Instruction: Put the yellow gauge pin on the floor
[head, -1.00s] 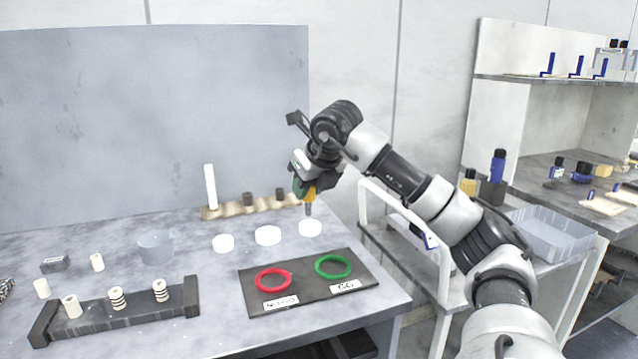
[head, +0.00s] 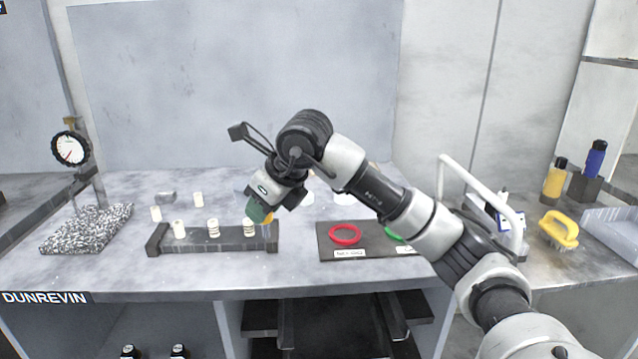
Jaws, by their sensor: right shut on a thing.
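My right gripper (head: 260,211) is shut on the yellow gauge pin (head: 269,217). Only a small yellow-orange part of the pin shows, beside the green part of the gripper. In the picture, gripper and pin are in front of the right end of a dark rack on the bench; I cannot tell the exact height above it. The pin's lower end is not clearly visible. My left gripper is not in view. I cannot make out any clear floor.
The dark rack (head: 168,247) holds several pale cylinders. A black mat (head: 370,254) carries a red ring (head: 345,234) and a green ring (head: 391,233). A dial gauge (head: 70,149) and speckled cloth (head: 85,230) are left. A yellow brush (head: 558,229) is right. Open shelving lies under the bench.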

